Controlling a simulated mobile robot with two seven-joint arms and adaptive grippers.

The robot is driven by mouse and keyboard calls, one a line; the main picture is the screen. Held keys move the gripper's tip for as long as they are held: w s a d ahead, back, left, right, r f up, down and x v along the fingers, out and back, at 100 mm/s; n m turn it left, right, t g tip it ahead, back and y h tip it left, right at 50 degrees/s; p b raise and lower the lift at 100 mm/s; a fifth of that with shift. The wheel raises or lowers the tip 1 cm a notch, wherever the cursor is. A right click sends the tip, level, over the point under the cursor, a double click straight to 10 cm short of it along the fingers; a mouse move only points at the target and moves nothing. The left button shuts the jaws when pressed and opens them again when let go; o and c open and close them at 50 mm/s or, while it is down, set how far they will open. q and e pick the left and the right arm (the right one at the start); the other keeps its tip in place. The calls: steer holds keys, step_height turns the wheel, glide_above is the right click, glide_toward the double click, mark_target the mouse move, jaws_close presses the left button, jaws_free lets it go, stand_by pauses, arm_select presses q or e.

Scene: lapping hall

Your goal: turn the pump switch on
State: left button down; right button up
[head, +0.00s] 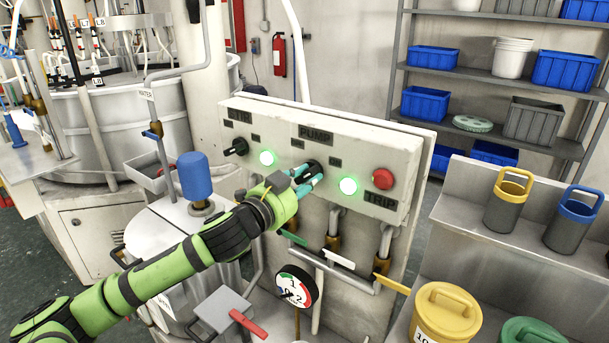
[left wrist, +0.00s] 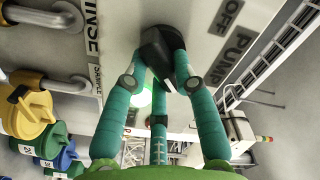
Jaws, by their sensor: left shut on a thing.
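The pump switch is a black rotary knob (head: 313,167) on the sloping face of a pale control panel (head: 372,151), under the PUMP label (head: 316,133). In the left wrist view the knob (left wrist: 158,42) shows close up, with a plate reading OFF beside it. My left gripper (head: 308,180) has teal fingers and is shut on the knob; its fingers (left wrist: 162,82) reach around it in the wrist view. The fingers partly hide the knob, so I cannot tell its exact setting. A green lamp (head: 348,186) glows right of it. My right gripper is not in view.
A STIR knob (head: 236,147) with a lit green lamp (head: 267,158) sits left on the panel. A red TRIP button (head: 383,179) is at the right. Valve handles and a pressure gauge (head: 296,286) lie below. A blue-capped post (head: 196,175) stands near my forearm.

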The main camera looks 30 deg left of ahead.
arm_select(q)
steer(key=shift+m+p, duration=0.3)
steer(key=shift+m, duration=0.8)
steer(key=shift+f, duration=0.1)
steer(key=c, duration=1)
jaws_free()
steer(key=shift+s+a, duration=0.3)
steer(key=shift+s, duration=1.7)
steer(key=shift+s+a, duration=0.25)
steer(key=shift+s, duration=1.7)
steer(key=shift+s+a, duration=0.3)
steer(key=shift+s, duration=1.7)
